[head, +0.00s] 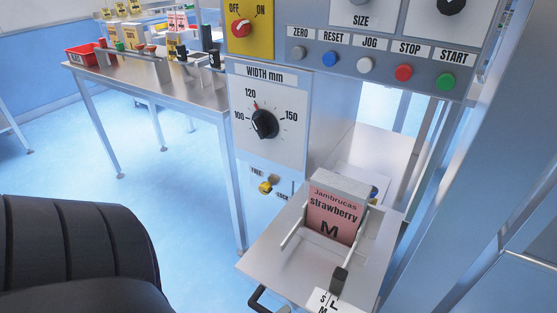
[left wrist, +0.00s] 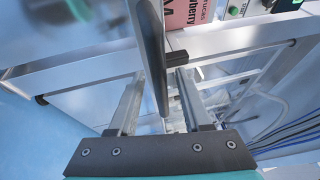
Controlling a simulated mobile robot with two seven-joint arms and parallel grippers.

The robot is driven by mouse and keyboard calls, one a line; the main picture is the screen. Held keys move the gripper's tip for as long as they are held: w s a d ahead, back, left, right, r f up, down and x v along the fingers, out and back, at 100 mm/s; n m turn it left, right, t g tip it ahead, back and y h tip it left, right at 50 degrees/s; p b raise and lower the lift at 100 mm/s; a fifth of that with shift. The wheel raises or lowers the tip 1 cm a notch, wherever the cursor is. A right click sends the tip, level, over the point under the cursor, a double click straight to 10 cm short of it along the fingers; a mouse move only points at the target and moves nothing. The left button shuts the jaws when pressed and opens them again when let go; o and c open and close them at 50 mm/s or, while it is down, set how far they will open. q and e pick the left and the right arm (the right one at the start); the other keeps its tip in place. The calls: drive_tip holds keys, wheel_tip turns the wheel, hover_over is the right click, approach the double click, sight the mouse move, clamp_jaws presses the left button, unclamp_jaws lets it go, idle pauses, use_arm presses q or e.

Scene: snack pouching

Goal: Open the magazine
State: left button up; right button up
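The magazine (head: 290,262) is a grey metal tray low on the machine. A stack of pink strawberry pouches marked M (head: 334,215) stands upright in it; part of the pink pouch also shows in the left wrist view (left wrist: 185,12). A black handle (head: 258,300) is at the magazine's front edge, cut off by the frame. In the left wrist view, my left gripper (left wrist: 158,100) is open, with a long dark bar (left wrist: 152,50), apparently this handle, between its fingers. I cannot tell whether they touch it. My right gripper is not in view.
A yellow knob (head: 265,187) sits between small FREE and LOCK labels above the magazine. The width dial (head: 264,124) points near 120. A button row with START (head: 447,82) is above. A steel table (head: 150,70) with a red bin (head: 88,53) stands behind left.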

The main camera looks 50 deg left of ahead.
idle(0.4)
use_arm(q)
drive_tip(key=b+v, duration=0.1)
drive_tip(key=v, duration=1.4)
drive_tip(key=shift+s, duration=0.15)
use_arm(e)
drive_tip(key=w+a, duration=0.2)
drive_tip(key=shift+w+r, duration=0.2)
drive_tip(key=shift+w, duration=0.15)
